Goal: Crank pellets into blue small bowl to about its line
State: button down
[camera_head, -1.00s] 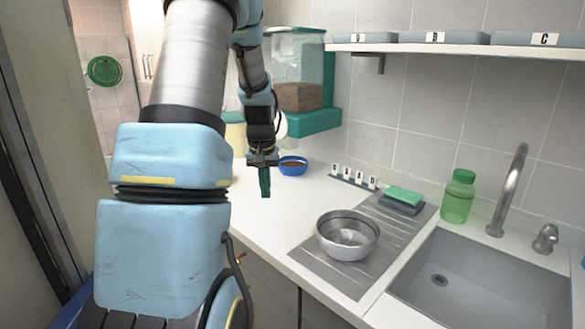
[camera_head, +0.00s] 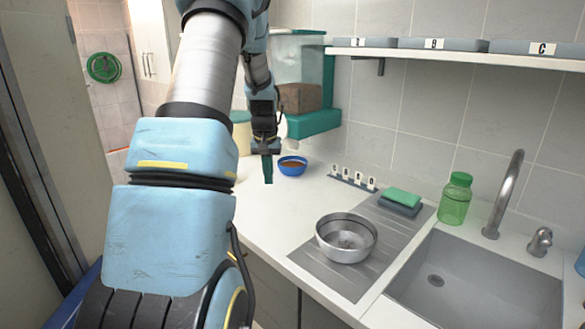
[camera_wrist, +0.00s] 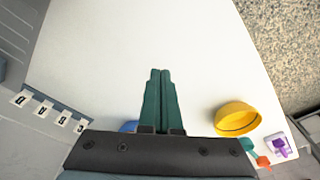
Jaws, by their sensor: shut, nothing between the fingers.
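The blue small bowl (camera_head: 292,170) stands upright on the white counter below the dispenser, with brown pellets in it; its fill line cannot be made out. The dispenser has a clear hopper (camera_head: 299,62) part full of brown pellets and a teal base (camera_head: 314,123). Its crank cannot be made out behind my arm. My gripper (camera_head: 267,181) hangs shut and empty, pointing down, just left of the bowl in the head view and apart from it. In the wrist view my gripper (camera_wrist: 160,72) shows its teal fingers together, and a blue edge (camera_wrist: 129,126) peeks out beside them.
A steel bowl (camera_head: 346,238) stands on the drainboard (camera_head: 310,263), near a green sponge (camera_head: 403,196), label cards (camera_head: 352,178) and a green bottle (camera_head: 455,198). The sink (camera_head: 480,285) is at right. The wrist view shows a yellow bowl (camera_wrist: 236,117). Counter in front of the blue bowl is clear.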

jog(key=w+r+p, duration=0.3)
jog(key=w, duration=0.7)
jog(key=w+d+r+p, duration=0.1)
jog(key=w+p, duration=0.3)
jog(key=w, duration=0.6)
jog(key=shift+r, duration=0.9)
dwell(0.4)
jog(key=shift+w+a+f, duration=0.1)
jog(key=shift+w+a, duration=0.1)
jog(key=shift+w, duration=0.1)
dwell(0.3)
jog(key=shift+w+a, duration=0.35)
jog(key=shift+a, duration=0.05)
jog(key=shift+w, duration=0.1)
dwell(0.4)
jog(key=shift+a, duration=0.1)
